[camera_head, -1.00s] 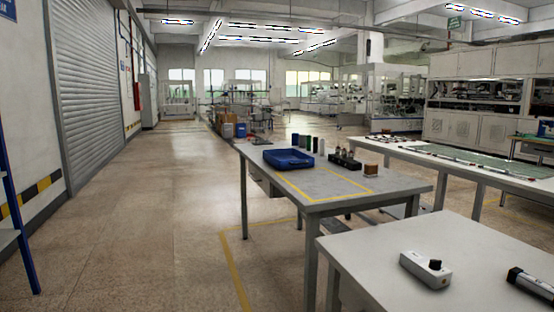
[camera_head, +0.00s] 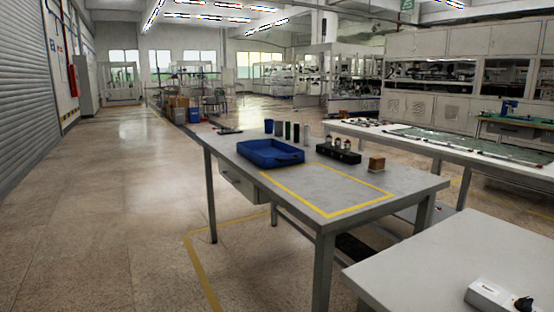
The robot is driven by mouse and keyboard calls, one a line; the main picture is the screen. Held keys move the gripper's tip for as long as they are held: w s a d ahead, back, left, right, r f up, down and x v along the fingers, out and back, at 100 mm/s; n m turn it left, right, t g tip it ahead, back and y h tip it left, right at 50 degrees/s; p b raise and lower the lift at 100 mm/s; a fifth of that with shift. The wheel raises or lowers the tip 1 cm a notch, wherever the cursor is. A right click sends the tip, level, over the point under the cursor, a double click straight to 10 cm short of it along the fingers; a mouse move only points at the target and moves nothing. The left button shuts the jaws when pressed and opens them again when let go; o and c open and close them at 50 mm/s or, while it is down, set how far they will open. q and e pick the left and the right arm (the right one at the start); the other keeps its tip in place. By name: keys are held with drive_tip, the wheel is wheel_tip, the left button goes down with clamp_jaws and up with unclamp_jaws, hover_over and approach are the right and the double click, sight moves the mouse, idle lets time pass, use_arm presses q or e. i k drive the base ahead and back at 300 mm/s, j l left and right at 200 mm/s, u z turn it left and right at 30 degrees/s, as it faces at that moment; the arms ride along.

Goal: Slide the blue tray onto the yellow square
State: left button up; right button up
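The blue tray (camera_head: 270,154) lies flat on a grey table (camera_head: 226,146), towards its left side. The yellow square (camera_head: 327,191) is an outline on the same tabletop, just in front and to the right of the tray. The tray sits at the square's back left edge and covers part of that side; the inside of the square looks bare. Neither of my grippers is in view.
Behind the tray stand several small cylinders (camera_head: 295,132). A black holder with bottles (camera_head: 338,152) and a brown block (camera_head: 376,163) stand along the back edge. A white table (camera_head: 470,262) with a device (camera_head: 497,297) is at front right. Open floor (camera_head: 110,200) lies left.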

sight(268, 154)
drive_tip(key=i+j, duration=0.4)
drive_tip(key=j, duration=0.2)
drive_tip(key=i+j+u, duration=0.1)
drive_tip(key=i+j, duration=0.3)
drive_tip(key=j, duration=0.15)
drive_tip(key=i+j, duration=0.4)
drive_tip(key=j, duration=0.15)
drive_tip(key=u, duration=0.05)
